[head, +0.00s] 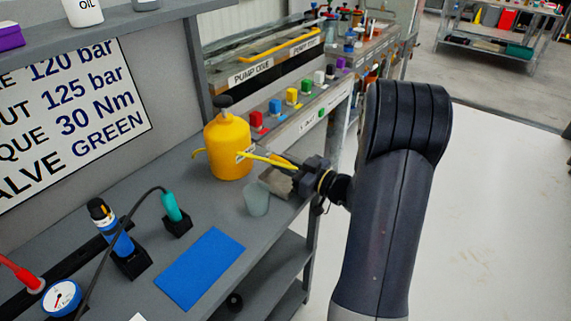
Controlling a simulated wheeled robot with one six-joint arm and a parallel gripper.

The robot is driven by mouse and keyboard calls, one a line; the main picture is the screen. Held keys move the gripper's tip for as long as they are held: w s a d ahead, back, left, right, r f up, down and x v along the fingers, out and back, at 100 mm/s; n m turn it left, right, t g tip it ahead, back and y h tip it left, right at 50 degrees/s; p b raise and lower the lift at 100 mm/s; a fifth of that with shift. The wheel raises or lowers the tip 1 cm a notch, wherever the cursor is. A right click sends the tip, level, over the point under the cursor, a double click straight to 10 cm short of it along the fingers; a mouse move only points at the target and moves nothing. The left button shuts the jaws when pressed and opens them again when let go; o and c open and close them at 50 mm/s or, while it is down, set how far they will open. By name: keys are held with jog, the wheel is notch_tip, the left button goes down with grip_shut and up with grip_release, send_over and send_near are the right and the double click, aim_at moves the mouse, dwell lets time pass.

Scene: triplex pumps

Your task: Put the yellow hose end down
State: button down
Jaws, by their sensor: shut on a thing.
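A yellow hose end (263,158) shows as a thin yellow length beside the yellow canister (229,150), running right to my gripper. My gripper (297,171) is shut on it, above the right edge of the grey workbench (215,208). The jaws are small and dark here, and they hide the gripped part. The canister stands upright with a black cap. A short yellow piece also sticks out at its left side.
A translucent cup (257,198) and a crumpled grey-brown cloth-like thing (274,181) lie near my gripper. A blue mat (200,267) lies in front. A blue tool (112,232) and a teal-handled tool (173,207) stand in black holders. A gauge (61,298) is at lower left.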

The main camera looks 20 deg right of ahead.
jog(key=shift+f, duration=0.35)
jog(key=c, duration=1.3)
grip_release()
jog(key=shift+r+p, duration=0.3)
jog(key=shift+r, duration=0.25)
jog(key=v, duration=1.2)
jog(key=shift+f, duration=0.15)
